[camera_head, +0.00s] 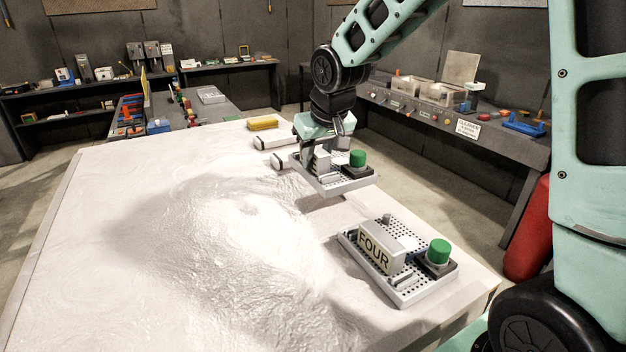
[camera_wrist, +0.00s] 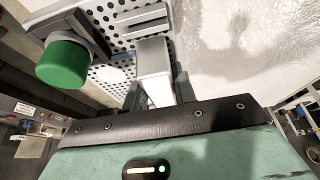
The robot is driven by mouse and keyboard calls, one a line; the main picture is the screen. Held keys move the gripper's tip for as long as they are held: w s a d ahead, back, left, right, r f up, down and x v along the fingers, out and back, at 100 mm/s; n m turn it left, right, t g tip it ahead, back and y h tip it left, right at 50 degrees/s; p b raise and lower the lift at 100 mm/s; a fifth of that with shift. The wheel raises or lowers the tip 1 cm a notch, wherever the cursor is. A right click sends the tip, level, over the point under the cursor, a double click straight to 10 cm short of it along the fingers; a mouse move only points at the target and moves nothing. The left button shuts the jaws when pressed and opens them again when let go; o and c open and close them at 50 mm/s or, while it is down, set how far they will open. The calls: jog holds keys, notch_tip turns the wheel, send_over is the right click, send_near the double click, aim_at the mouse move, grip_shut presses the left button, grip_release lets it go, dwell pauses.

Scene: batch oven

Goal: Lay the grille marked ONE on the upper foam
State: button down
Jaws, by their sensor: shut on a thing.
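My gripper (camera_head: 325,152) is shut on the pale upright block of a perforated grey grille (camera_head: 345,186) with a green knob. In the head view this grille is near the table's right edge and looks raised above it. The wrist view shows the held block (camera_wrist: 155,60), the holed plate (camera_wrist: 112,72) and the green knob (camera_wrist: 63,64). No marking on this block can be read. A second grille (camera_head: 424,292), marked FOUR, lies nearer on the table, with its own green knob. I cannot tell which surface is the upper foam.
The table (camera_head: 110,245) has a wide, rumpled white surface. Two white pieces with dark ends (camera_head: 275,142) and a yellow block (camera_head: 262,123) are at its far edge. A bench with bins (camera_head: 425,105) stands at the right, and a red cylinder (camera_head: 530,235) beside my body.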

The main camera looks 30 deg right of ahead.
aim_at(316, 179)
notch_tip(316, 179, down, 6)
jog(key=shift+r+p, duration=0.1)
jog(key=shift+p, duration=0.5)
jog(key=shift+f, duration=0.3)
jog(key=c, duration=1.1)
grip_release()
jog(key=shift+r, duration=0.1)
